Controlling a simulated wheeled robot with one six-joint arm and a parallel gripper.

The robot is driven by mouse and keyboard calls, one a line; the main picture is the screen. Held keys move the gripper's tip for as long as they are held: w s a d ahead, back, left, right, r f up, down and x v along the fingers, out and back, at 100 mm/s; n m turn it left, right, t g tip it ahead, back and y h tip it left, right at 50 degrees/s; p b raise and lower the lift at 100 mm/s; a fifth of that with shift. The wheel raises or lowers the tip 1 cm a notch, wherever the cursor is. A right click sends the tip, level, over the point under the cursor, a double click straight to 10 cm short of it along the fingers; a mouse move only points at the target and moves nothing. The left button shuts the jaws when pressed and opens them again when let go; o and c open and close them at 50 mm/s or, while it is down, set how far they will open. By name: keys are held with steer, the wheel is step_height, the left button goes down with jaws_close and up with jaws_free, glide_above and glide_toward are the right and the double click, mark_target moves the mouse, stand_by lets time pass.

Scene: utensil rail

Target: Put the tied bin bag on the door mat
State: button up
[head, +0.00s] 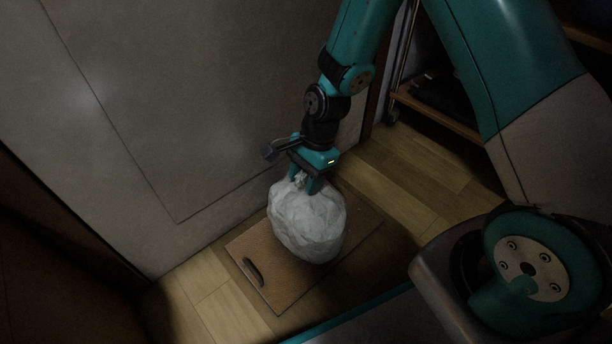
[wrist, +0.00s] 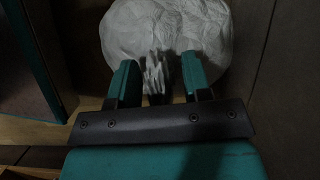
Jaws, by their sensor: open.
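The tied bin bag (head: 308,226) is white and crumpled, with a gathered neck at its top. It rests on a flat brown rectangular board-like piece (head: 288,283), apparently the door mat, which has a dark oblong slot near its left side. My gripper (head: 304,181) is right above the bag, pointing down, with its fingers around the neck. In the wrist view the bag (wrist: 170,28) fills the top middle, and my open gripper (wrist: 158,68) has one teal finger on each side of the pale neck, with gaps visible. The bag's underside is hidden.
A grey wall panel (head: 150,110) stands close behind the mat on the left. A shelf rack (head: 440,112) stands at the upper right. Bare wooden floor (head: 410,185) shows to the right of the mat. A dark brown surface (head: 50,270) borders the lower left.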

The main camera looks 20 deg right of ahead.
steer(key=shift+r, duration=0.15)
steer(key=p+v, duration=0.8)
steer(key=v, duration=0.4)
steer(key=shift+p, duration=0.3)
steer(key=s+a+r+n, duration=0.2)
steer(key=r+n, duration=0.2)
steer(key=r, duration=0.2)
steer(key=s+a+r+n, duration=0.3)
steer(key=r+n, duration=0.1)
steer(key=r, duration=0.2)
steer(key=s+a+r+n+t+y, duration=0.1)
steer(key=s+a+r+n, duration=0.1)
steer(key=s+r+n, duration=0.8)
steer(key=s+n, duration=0.3)
steer(key=s, duration=0.1)
steer(key=shift+r+n, duration=0.3)
steer(key=shift+r, duration=0.05)
steer(key=shift+s, duration=0.1)
